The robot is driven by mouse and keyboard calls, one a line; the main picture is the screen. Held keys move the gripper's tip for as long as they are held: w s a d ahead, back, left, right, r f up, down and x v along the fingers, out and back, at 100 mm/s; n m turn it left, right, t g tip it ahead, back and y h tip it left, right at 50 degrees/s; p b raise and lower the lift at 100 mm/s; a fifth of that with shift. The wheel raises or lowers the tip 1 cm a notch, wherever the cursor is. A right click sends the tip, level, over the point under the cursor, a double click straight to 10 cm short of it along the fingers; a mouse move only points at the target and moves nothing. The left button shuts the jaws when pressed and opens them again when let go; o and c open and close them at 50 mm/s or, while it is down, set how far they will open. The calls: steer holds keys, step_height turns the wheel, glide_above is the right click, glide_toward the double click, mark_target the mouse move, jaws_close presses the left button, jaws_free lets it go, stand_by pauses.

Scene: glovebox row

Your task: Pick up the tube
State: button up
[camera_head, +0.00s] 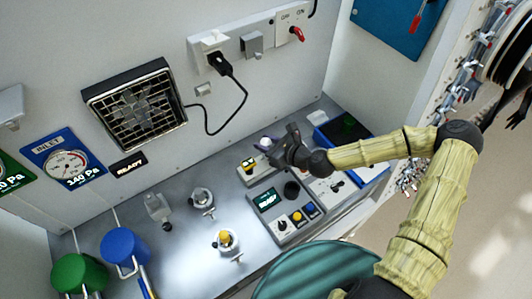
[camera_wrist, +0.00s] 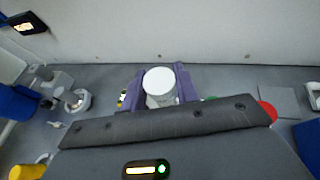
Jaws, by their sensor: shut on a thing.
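The tube (camera_wrist: 158,82) shows in the wrist view as a white round top with a paler body below it. It stands between the two purple fingers of my gripper (camera_wrist: 159,87), which are shut on it. In the head view my gripper (camera_head: 268,146) is over the back of the grey bench, near the wall. The tube is too small and too covered there to make out clearly. Its lower end is hidden by the gripper body in the wrist view.
A small box with yellow lights (camera_head: 249,165) and a control box with a display (camera_head: 268,199) lie close to my gripper. A blue tray (camera_head: 368,176) is at the right. Metal valves (camera_head: 201,197) stand left. A black cord (camera_head: 243,103) hangs from the wall.

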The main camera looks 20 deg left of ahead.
steer(key=shift+r, duration=1.25)
